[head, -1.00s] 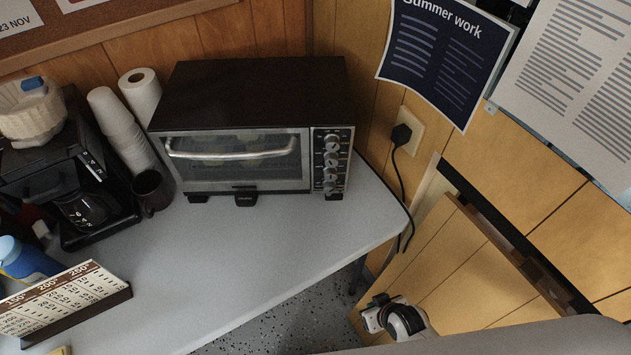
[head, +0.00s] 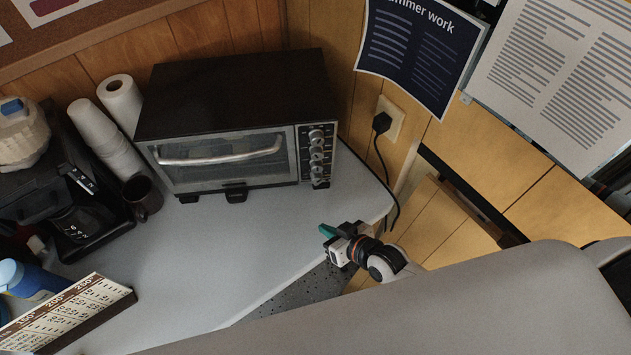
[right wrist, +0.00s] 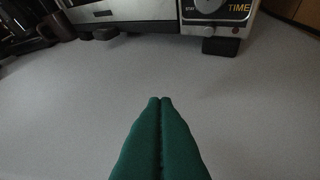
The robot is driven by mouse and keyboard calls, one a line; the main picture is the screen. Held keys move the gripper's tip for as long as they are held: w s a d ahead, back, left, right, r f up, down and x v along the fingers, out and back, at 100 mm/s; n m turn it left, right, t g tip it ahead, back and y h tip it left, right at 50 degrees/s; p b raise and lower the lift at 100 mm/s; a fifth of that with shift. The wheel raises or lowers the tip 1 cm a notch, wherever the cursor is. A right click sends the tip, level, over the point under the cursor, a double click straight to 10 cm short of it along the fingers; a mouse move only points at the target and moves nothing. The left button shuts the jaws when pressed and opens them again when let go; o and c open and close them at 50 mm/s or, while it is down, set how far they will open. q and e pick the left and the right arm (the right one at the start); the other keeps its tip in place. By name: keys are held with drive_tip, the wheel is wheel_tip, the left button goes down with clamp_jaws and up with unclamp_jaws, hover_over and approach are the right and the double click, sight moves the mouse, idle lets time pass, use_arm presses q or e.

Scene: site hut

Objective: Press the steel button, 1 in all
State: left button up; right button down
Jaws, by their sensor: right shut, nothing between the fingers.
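My right gripper (head: 327,231) has green fingers and is over the front right edge of the grey counter, in front of and below the toaster oven (head: 240,95). In the right wrist view its green fingertips (right wrist: 161,100) are together with nothing between them, apart from the oven and pointing toward its lower front. The oven's control panel (head: 318,155) carries a column of round knobs; the lowest knob (right wrist: 208,5) shows beside the word TIME in the right wrist view. My left gripper is not in view.
A coffee maker (head: 60,190), stacked cups (head: 110,145), a paper roll (head: 120,98) and a dark mug (head: 143,197) stand left of the oven. A black cord (head: 378,160) hangs at right. The middle counter (head: 220,240) is clear.

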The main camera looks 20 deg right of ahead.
drive_tip(key=shift+w+d+t, duration=0.1)
drive_tip(key=shift+w+t, duration=0.3)
drive_tip(key=shift+w, duration=0.05)
drive_tip(key=w+b, duration=0.1)
drive_tip(key=w, duration=0.1)
drive_tip(key=w+b, duration=0.1)
drive_tip(key=w, duration=0.2)
drive_tip(key=w+d+b, duration=0.1)
drive_tip(key=w, duration=0.1)
drive_tip(key=shift+w+d+b, duration=0.1)
drive_tip(key=shift+w+b, duration=0.2)
drive_tip(key=shift+w, duration=0.05)
drive_tip(key=shift+w+d, duration=0.1)
drive_tip(key=shift+w, duration=0.4)
idle(1.5)
drive_tip(key=shift+w, duration=0.4)
drive_tip(key=shift+w+d+b, duration=0.1)
drive_tip(key=shift+w+b, duration=0.2)
drive_tip(key=shift+w, duration=0.1)
idle(0.5)
drive_tip(key=shift+s+r, duration=0.1)
drive_tip(key=shift+s+p, duration=0.6)
drive_tip(key=shift+s, duration=0.15)
